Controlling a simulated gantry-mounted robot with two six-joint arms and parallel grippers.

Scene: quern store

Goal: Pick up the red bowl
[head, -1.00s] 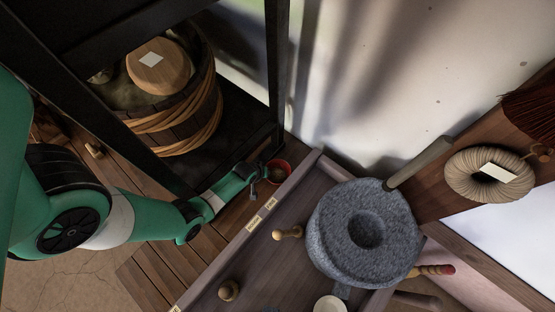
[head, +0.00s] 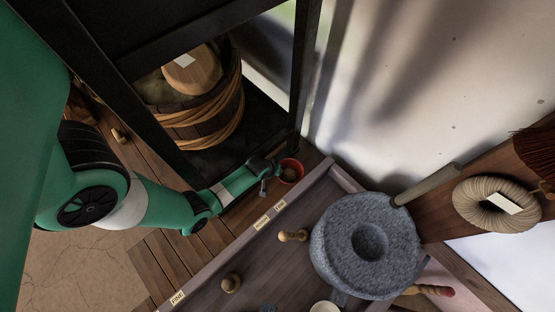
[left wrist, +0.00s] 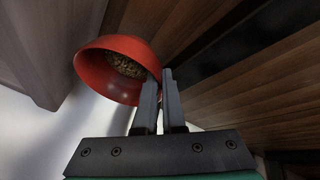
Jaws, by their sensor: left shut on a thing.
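The red bowl (head: 291,171) is beside the corner of the wooden tray table in the head view, with light brown grainy contents. In the left wrist view, the red bowl (left wrist: 100,75) appears large and tilted, its contents partly visible. My left gripper (head: 276,172) reaches it from the left. In the left wrist view, the fingers of my left gripper (left wrist: 160,80) are close together at the bowl's rim, shut on its wall. I cannot tell whether the bowl is clear of the surface below. My right gripper is not in view.
A grey stone quern (head: 335,240) stands on the tray table (head: 255,262) to the right, with wooden pegs (head: 293,236) nearby. A black frame (head: 307,70) and a wooden barrel (head: 215,105) stand behind my left arm. A rope coil (head: 470,205) lies at right.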

